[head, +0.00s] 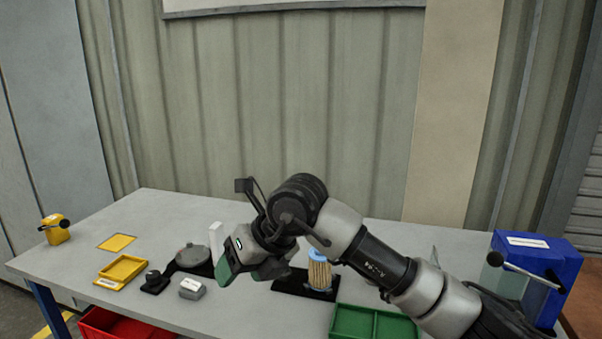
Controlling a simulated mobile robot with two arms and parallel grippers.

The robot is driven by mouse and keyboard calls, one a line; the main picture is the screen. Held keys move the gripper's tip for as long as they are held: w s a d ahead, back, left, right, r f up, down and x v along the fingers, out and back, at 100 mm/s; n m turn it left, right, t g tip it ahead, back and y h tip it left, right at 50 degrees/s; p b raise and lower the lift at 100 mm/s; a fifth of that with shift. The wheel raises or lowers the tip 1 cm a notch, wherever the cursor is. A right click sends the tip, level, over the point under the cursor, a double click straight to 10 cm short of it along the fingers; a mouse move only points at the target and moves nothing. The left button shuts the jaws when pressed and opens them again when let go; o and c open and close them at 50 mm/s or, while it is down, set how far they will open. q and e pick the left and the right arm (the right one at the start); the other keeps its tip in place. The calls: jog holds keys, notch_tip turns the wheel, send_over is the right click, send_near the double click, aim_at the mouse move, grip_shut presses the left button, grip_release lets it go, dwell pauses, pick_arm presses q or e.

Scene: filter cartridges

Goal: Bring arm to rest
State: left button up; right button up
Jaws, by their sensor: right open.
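My right arm reaches in from the right over the table. My right gripper (250,274) is open and hangs above the middle of the table, with nothing seen between its fingers. A pleated filter cartridge (320,272) with a blue cap stands upright on a black base, just right of the gripper and partly behind my arm. A grey round lid or housing part (193,255) sits on a black base to the left of the gripper. My left gripper is not in view.
The grey table (165,215) holds a yellow tray (122,268), a yellow mat (117,243), a yellow device (55,231) and a small grey block (192,288). A green tray (373,312) and red bin (95,317) are at the front. A blue box (545,262) stands right.

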jog(key=s+a+r+m+g+y, duration=0.2)
jog(key=s+r+m+y, duration=0.4)
jog(key=y, duration=0.8)
jog(key=w+d+f+m+t+h, duration=0.1)
jog(key=d+m+t+h, duration=0.1)
jog(key=d+m+t, duration=0.55)
jog(key=w+d+f+m+t+h, duration=0.15)
jog(key=d+m+t, duration=0.25)
jog(key=m+t, duration=0.6)
jog(key=s+d+f+m+h, duration=0.2)
jog(key=d+f+m+h, duration=1.35)
jog(key=f+h, duration=0.2)
jog(key=s+d+f+m+g, duration=0.1)
jog(key=s+d+f+g, duration=0.2)
jog(key=s+f+g, duration=0.7)
jog(key=s+d+f+m+g, duration=0.15)
jog(key=s+f+g, duration=0.35)
jog(key=s, duration=0.8)
jog(key=s+x, duration=0.2)
jog(key=x, duration=1)
jog(key=s+f+x, duration=0.1)
jog(key=s+x, duration=0.2)
jog(key=x, duration=0.9)
jog(key=s+d+f+g+p, duration=0.1)
jog(key=s+d+f, duration=0.2)
jog(key=s+f, duration=1.3)
jog(key=shift+s+f+n, duration=0.3)
jog(key=shift+f+n, duration=0.05)
jog(key=shift+f, duration=0.25)
